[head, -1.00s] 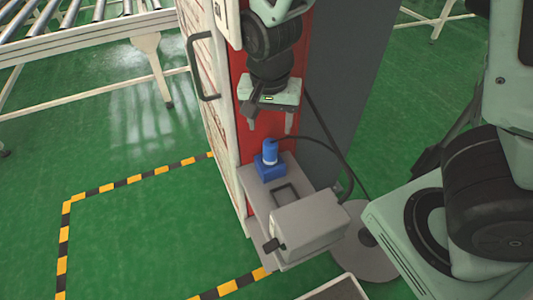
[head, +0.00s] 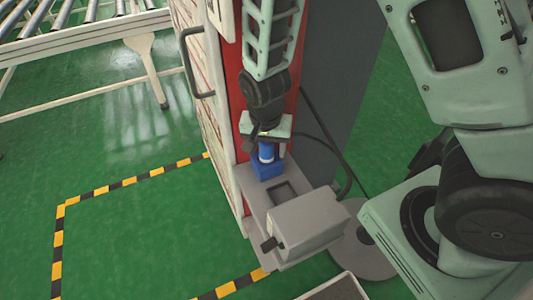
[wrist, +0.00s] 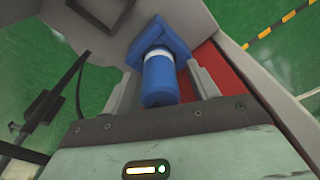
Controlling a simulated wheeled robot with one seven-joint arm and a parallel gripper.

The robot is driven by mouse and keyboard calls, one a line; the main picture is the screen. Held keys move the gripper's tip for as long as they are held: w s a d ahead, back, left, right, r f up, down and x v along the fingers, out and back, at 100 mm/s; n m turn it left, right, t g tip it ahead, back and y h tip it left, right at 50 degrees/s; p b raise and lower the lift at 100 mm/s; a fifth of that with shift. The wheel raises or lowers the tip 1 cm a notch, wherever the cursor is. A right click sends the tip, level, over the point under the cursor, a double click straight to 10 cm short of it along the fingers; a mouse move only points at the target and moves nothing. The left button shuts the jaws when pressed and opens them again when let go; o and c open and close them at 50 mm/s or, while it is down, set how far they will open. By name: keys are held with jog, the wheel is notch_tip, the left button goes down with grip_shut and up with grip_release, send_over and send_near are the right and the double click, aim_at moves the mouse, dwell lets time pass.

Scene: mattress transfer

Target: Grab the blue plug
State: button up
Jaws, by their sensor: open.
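The blue plug (head: 267,153) stands upright on a blue square base (head: 267,170) on the grey shelf, its cable end towards the cabinet. In the wrist view the blue plug (wrist: 160,78) lies between the two fingers, with its blue base (wrist: 160,40) beyond it. My gripper (head: 264,150) is lowered over the plug from above. In the wrist view my gripper (wrist: 162,85) is open, with one grey finger on each side of the plug and a small gap visible on the right side. In the head view the fingertips are mostly hidden.
The grey shelf (head: 256,205) has a rectangular slot (head: 285,193) and a grey box (head: 310,222) beside the plug. A red and white cabinet stands behind. A black cable (head: 340,160) hangs at the right. Green floor with striped tape (head: 135,179) is clear at the left.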

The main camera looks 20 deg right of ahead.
jog(key=shift+f, duration=0.2)
jog(key=c, duration=1.1)
jog(key=shift+c, duration=0.2)
